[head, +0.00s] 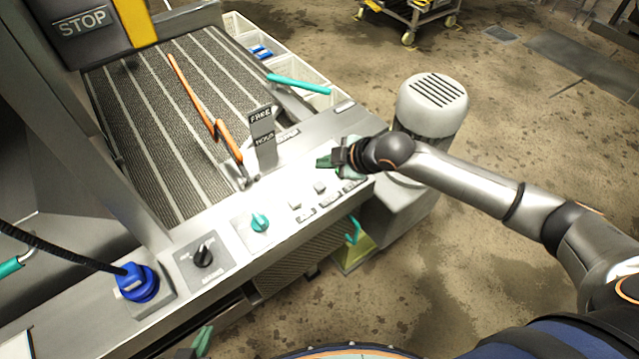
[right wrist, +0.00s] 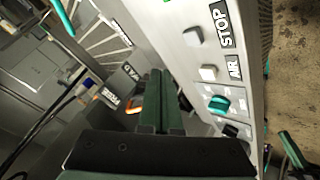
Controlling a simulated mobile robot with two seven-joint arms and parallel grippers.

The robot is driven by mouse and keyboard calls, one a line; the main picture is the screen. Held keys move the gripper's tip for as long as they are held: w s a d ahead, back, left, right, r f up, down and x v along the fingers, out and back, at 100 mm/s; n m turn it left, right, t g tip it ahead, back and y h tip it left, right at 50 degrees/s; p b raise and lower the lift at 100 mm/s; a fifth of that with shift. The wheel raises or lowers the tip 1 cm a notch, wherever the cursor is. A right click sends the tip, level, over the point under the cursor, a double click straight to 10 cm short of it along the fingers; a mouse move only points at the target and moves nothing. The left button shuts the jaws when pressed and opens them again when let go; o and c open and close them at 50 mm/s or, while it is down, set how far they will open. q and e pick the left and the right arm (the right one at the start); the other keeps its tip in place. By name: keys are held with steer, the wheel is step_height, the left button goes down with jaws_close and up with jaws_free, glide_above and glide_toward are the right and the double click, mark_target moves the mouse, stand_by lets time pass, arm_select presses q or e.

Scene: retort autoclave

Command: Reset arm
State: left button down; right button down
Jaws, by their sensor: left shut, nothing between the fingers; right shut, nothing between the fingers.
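My right arm reaches in from the right in the head view. Its gripper (head: 328,161), with green fingers, is over the far end of the control panel (head: 222,228), near the push buttons. In the right wrist view the green fingers (right wrist: 158,98) are together with nothing between them. My left gripper (head: 202,342) shows only as a green fingertip at the bottom edge of the head view, low in front of the panel; it is shut and empty, and most of it is hidden.
An orange lever (head: 228,141) stands by the ribbed conveyor (head: 150,110). A grey motor housing (head: 430,108) stands close to my right arm. Open floor lies right.

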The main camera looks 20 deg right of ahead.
stand_by(0.3)
steer(key=s+a+f+m+g, duration=0.1)
steer(key=s+a+m, duration=0.15)
steer(key=s, duration=0.45)
steer(key=s+a+f+m, duration=0.2)
steer(key=s+a, duration=0.2)
steer(key=s, duration=0.3)
steer(key=s+d+m+g+h, duration=0.2)
steer(key=s+d+m, duration=0.35)
steer(key=s, duration=0.25)
steer(key=s+d+m+g+h, duration=0.1)
steer(key=s+d+m+h, duration=0.25)
steer(key=s+d, duration=0.35)
steer(key=w+a+f+t+y, duration=0.3)
steer(key=w+a+f+t, duration=0.1)
steer(key=f, duration=0.8)
steer(key=shift+a+t, duration=0.7)
steer(key=shift+a, duration=0.15)
